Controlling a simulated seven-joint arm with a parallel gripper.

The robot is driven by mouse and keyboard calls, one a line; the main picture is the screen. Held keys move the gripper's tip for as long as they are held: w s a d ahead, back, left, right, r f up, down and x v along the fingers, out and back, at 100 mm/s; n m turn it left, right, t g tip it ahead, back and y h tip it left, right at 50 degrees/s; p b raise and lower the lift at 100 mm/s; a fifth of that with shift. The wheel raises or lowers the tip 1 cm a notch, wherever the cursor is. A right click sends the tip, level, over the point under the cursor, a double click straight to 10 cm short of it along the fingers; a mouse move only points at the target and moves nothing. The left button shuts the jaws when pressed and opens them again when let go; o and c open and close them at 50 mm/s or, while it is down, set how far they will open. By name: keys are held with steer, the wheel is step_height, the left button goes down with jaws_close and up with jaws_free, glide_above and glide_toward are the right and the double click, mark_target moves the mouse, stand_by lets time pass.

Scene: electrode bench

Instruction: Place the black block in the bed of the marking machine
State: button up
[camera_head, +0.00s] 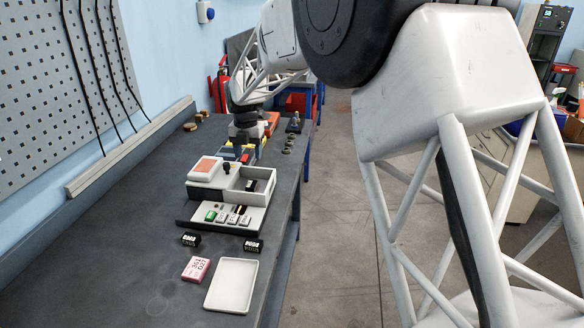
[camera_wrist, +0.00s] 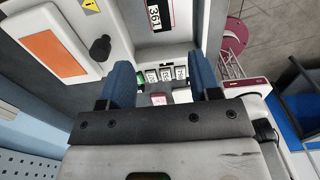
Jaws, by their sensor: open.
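The marking machine (camera_head: 205,168) is a pale box with an orange panel and a black knob; its open bed (camera_head: 262,172) is on the right side. A black block (camera_head: 250,186) with a white label lies in the bed; in the wrist view the black block (camera_wrist: 160,16) shows flat inside the pale walls, partly cut off by the top edge. My gripper (camera_wrist: 163,80) is open, with two blue fingers apart and nothing visibly held between them. In the head view it is small and hangs behind the machine. Two more black blocks, left (camera_head: 190,239) and right (camera_head: 254,246), lie on the table.
A shelf with small tiles (camera_head: 222,217), one green, sits before the machine. A pink box (camera_head: 196,269) and an empty white tray (camera_head: 231,286) lie nearer. The left of the dark table (camera_head: 120,240) is clear.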

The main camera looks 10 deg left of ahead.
steer(key=s+d+r+m, duration=0.4)
steer(key=s+d+m, duration=0.2)
steer(key=d, duration=0.4)
steer(key=s+d+r+m+t, duration=0.1)
steer(key=s+d+r+m, duration=0.35)
steer(key=d, duration=0.45)
steer(key=s+d+r+m, duration=0.3)
steer(key=s+d+m, duration=0.35)
steer(key=d, duration=0.35)
steer(key=s+d+f+m, duration=0.1)
steer(key=s+d+m, duration=0.4)
steer(key=s, duration=0.4)
steer(key=s+d+f+m+t, duration=0.1)
steer(key=s+d+f+m, duration=0.1)
steer(key=s+d+m, duration=0.4)
steer(key=s+d+f+m, duration=0.1)
steer(key=s+d+m, duration=0.5)
steer(key=s, duration=0.7)
steer(key=shift+f+m+t, duration=0.3)
steer(key=shift+f+m, duration=0.05)
steer(key=shift+m, duration=0.75)
steer(key=shift+d, duration=0.1)
